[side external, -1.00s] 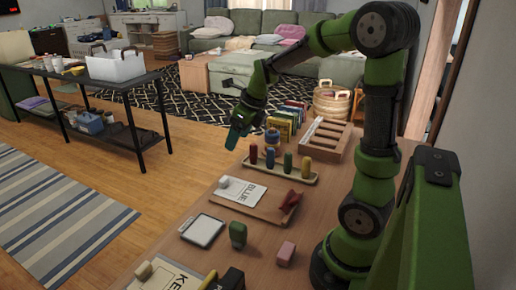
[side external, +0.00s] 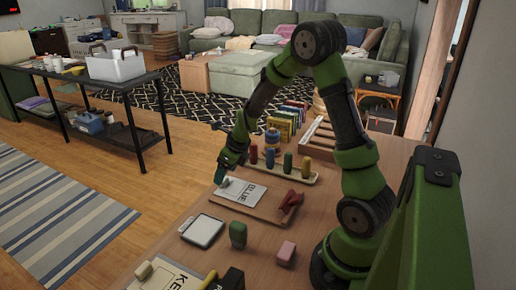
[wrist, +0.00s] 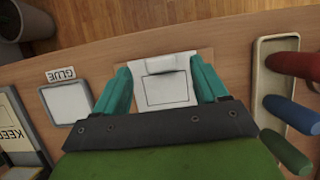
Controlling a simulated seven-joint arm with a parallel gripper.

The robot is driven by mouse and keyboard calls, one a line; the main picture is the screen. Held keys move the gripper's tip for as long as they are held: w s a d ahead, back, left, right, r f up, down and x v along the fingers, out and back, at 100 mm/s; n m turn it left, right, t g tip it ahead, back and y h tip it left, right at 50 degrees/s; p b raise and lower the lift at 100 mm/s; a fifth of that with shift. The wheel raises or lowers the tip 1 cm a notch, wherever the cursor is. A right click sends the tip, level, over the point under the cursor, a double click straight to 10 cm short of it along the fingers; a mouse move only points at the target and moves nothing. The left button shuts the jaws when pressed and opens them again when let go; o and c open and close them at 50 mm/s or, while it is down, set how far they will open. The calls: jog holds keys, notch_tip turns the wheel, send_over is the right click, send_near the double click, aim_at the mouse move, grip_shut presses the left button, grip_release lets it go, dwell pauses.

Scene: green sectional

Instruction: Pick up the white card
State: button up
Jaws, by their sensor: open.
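A white card (side external: 244,192) with dark lettering lies on a thin wooden board (side external: 268,212) on the table. In the wrist view, the card (wrist: 167,91) shows a thin rectangular outline and lies between my fingers. A small pale block (wrist: 161,64) rests at the card's far end. My gripper (side external: 221,182) is low over the card's left end in the side view. In the wrist view, my gripper (wrist: 160,72) is open, with one teal finger on each side of the card. The card's near part is hidden by my gripper, and I cannot tell whether the fingers touch it.
A red object (side external: 290,203) lies on the board's right end. A tray (side external: 312,180) with several coloured pegs stands behind it. A framed white pad (side external: 203,231), a green block (side external: 238,235) and a pink block (side external: 286,252) are in front. A KEEP sheet (wrist: 12,120) lies at left.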

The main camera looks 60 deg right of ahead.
aim_at(233, 188)
jog(key=shift+x, duration=1.35)
jog(key=c, duration=1.1)
notch_tip(233, 188, up, 9)
jog(key=shift+f, duration=0.25)
jog(key=shift+s+f, duration=0.75)
jog(key=shift+f, duration=0.65)
jog(key=shift+s+f, duration=0.8)
jog(key=shift+f, duration=0.65)
jog(key=shift+s+f, duration=0.75)
jog(key=shift+f, duration=0.65)
